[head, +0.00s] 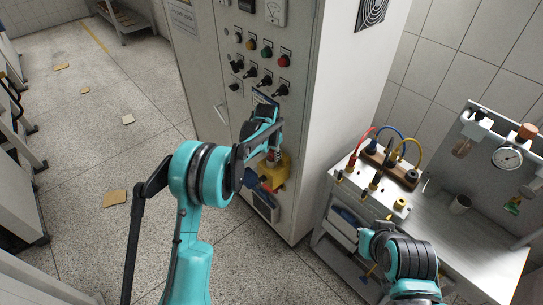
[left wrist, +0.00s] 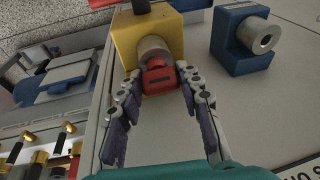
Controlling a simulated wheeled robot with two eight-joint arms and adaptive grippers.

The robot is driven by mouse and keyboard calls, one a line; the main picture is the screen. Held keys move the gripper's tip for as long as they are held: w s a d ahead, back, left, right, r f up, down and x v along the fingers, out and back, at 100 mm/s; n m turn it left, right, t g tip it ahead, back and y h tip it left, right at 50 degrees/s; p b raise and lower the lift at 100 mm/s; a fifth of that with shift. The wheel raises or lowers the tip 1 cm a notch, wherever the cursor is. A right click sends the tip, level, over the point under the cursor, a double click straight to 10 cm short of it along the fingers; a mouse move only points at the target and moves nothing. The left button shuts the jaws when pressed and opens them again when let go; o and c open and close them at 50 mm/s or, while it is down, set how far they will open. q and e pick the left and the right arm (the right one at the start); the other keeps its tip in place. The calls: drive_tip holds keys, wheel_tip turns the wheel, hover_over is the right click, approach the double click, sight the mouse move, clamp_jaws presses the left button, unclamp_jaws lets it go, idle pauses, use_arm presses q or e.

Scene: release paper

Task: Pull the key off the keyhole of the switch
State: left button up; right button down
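The switch is a yellow block (head: 281,172) on the front of the grey cabinet; it also shows at the top of the left wrist view (left wrist: 172,32). A round metal keyhole (left wrist: 152,50) sticks out of it. A red key (left wrist: 158,78) sits at the keyhole's end. My left gripper (left wrist: 157,76) has its fingertips on both sides of the key, apparently touching it. In the head view my left gripper (head: 273,153) partly covers the switch. My right arm is at the lower right; its fingertips cannot be made out.
A blue block (left wrist: 243,45) with a metal cylinder sits beside the switch. Knobs and coloured buttons (head: 266,53) line the cabinet above. A bench with cables and a gauge (head: 507,157) stands at right. Open floor with cardboard scraps (head: 115,198) lies left.

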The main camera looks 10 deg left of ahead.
use_arm(q)
drive_tip(key=shift+a+r, duration=0.1)
drive_tip(key=shift+r, duration=0.05)
drive_tip(key=shift+r+p, duration=0.85)
drive_tip(key=shift+r, duration=0.5)
drive_tip(key=shift+r+p, duration=0.3)
drive_tip(key=shift+r, duration=0.1)
clamp_jaws()
drive_tip(key=shift+r+p, duration=0.4)
drive_tip(key=shift+r, duration=0.4)
